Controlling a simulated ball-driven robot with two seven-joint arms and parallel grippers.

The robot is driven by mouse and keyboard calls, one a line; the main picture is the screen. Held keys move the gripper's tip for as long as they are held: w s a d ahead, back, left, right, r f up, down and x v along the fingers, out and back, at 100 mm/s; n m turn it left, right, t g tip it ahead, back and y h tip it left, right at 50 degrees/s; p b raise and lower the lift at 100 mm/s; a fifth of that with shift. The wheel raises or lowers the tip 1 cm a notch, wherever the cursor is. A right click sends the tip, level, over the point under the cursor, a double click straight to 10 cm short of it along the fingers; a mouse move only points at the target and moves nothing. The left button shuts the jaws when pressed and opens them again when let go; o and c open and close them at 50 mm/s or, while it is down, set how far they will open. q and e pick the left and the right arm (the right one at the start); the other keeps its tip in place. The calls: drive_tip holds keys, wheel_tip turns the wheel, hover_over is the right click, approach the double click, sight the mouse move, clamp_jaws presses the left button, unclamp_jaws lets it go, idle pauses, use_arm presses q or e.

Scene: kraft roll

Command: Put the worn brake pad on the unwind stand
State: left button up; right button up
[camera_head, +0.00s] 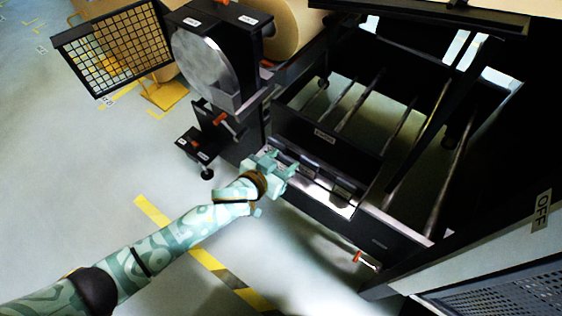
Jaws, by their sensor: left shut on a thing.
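My left gripper (285,170) is shut, at the front ledge of the black machine frame. The thing between its fingers is hidden and too small to make out; I take it to be the worn brake pad. The black frame with bars and a labelled front panel (345,152) appears to be the unwind stand. A bright metal ledge (338,203) with dark pieces on it runs along its front, just right of the gripper. I cannot tell if the gripper touches the ledge. My right gripper is not in view.
A large grey disc (205,68) on a black housing stands behind the gripper, with a brown roll (291,28) beyond. A small black shelf (198,146) juts out left of the frame. A gridded panel (115,50) stands at upper left. The floor at left is open.

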use_arm(q)
drive_tip(key=shift+s+r, duration=0.1)
drive_tip(key=shift+r, duration=0.05)
drive_tip(key=o, duration=1)
drive_tip(key=shift+f, duration=0.2)
drive_tip(key=shift+a+r, duration=0.1)
drive_tip(key=shift+r, duration=0.2)
drive_tip(key=p+v, duration=0.5)
drive_tip(key=v, duration=0.7)
drive_tip(key=shift+f+p, duration=0.2)
drive_tip(key=shift+p, duration=0.15)
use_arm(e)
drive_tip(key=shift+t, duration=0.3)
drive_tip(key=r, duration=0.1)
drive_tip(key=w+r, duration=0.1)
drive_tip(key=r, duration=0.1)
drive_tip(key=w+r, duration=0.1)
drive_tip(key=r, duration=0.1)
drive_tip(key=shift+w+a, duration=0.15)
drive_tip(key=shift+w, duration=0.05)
